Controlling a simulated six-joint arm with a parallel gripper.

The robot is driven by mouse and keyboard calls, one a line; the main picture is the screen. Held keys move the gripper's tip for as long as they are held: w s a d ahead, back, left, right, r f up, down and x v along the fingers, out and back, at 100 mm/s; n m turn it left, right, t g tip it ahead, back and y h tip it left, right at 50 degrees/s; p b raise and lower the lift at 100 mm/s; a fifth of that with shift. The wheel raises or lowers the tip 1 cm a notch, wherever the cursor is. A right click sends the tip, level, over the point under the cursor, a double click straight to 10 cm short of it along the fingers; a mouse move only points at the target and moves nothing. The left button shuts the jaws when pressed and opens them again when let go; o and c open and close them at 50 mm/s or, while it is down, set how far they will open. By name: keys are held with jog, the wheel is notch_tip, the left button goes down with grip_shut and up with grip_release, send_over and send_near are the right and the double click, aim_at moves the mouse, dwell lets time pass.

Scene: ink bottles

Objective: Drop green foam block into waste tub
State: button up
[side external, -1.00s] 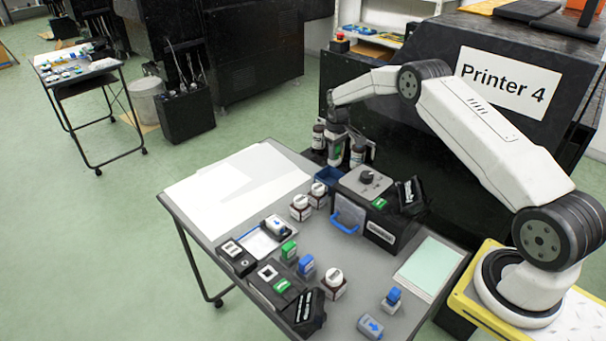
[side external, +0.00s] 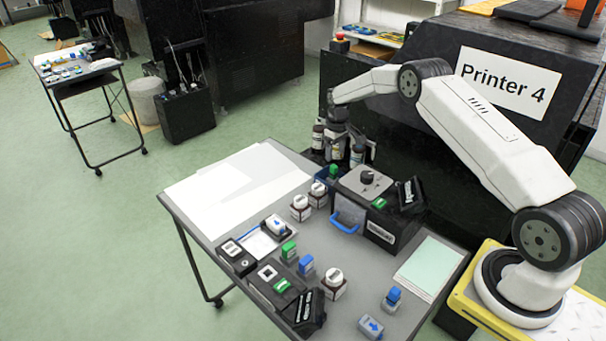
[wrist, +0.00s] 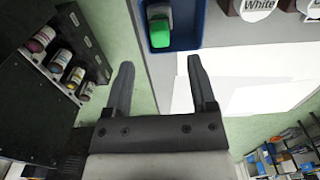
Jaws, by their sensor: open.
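The green foam block (wrist: 160,33) lies inside a small blue tub (wrist: 189,42), with a pale grey part visible behind it in the wrist view. In the side view the block (side external: 333,171) shows low in the tub, which stands at the table's back edge, partly hidden by the black box. My gripper (wrist: 158,62) has its two fingers wide apart with nothing between them. It is above and beside the tub, and the block is clear of both fingers.
White-labelled bottles (side external: 300,207) stand in front of the tub. A black box (side external: 380,232) with a blue handle sits right of it. Dark bottles stand in a rack behind my gripper. White sheets (side external: 230,180) cover the table's left part.

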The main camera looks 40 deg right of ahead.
notch_tip(320, 180, up, 7)
jog(key=shift+r, duration=0.15)
dwell(0.4)
jog(key=shift+a, duration=0.15)
jog(key=s+a+r+t, duration=0.1)
jog(key=s+a+r, duration=0.2)
jog(key=s+a, duration=0.3)
jog(key=s+a+r, duration=0.3)
jog(key=s+a, duration=0.1)
jog(key=a, duration=0.4)
jog(key=s+a, duration=0.4)
jog(key=s, duration=0.5)
jog(key=s+a+t, duration=0.1)
jog(key=s+a, duration=0.4)
jog(key=s, duration=0.4)
jog(key=shift+s+r+t, duration=0.15)
jog(key=shift+t, duration=0.15)
